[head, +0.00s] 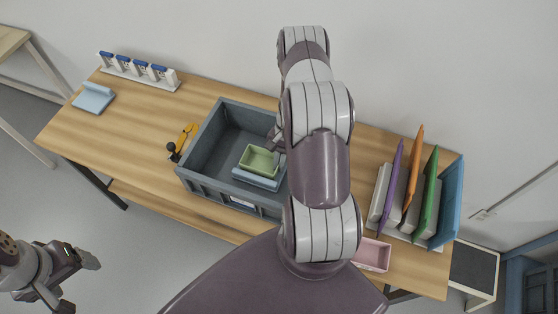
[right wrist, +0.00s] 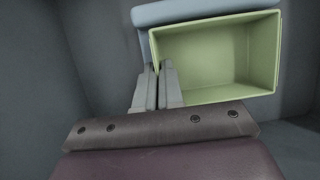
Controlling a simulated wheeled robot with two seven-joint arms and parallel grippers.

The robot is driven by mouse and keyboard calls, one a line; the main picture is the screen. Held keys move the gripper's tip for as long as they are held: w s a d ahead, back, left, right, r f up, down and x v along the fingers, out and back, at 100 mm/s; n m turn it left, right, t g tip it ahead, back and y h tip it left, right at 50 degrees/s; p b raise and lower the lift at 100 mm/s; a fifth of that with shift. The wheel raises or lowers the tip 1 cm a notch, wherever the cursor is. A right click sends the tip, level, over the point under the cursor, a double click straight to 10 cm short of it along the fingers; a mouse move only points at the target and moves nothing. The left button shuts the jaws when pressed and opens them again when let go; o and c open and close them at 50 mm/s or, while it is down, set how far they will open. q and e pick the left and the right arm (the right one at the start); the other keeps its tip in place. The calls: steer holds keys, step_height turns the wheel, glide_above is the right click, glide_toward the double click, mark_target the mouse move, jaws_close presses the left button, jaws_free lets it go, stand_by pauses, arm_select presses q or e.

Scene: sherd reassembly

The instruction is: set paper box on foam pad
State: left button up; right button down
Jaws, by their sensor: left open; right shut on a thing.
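The paper box appears to be the small open green box (head: 259,161), inside the grey crate. My right gripper (right wrist: 160,68) is shut on one side wall of it; in the head view my right arm hides most of this gripper. The foam pad appears to be the light blue slab (head: 256,182) on the crate floor. The green box (right wrist: 218,55) overlaps the pad (right wrist: 190,10) in both views, with pad edges showing beside it. I cannot tell whether the box touches the pad. My left gripper (head: 78,280) is open and empty, off the table at lower left.
The grey crate (head: 205,127) has high walls around the box. A yellow-and-black tool (head: 183,140) lies left of it. A white rack (head: 138,72), a blue item (head: 93,98), a rack with colored boards (head: 410,190) and a pink tray (head: 372,254) stand on the wooden table (head: 130,130).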

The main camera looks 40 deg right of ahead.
steer(key=c, duration=1.3)
jaws_free()
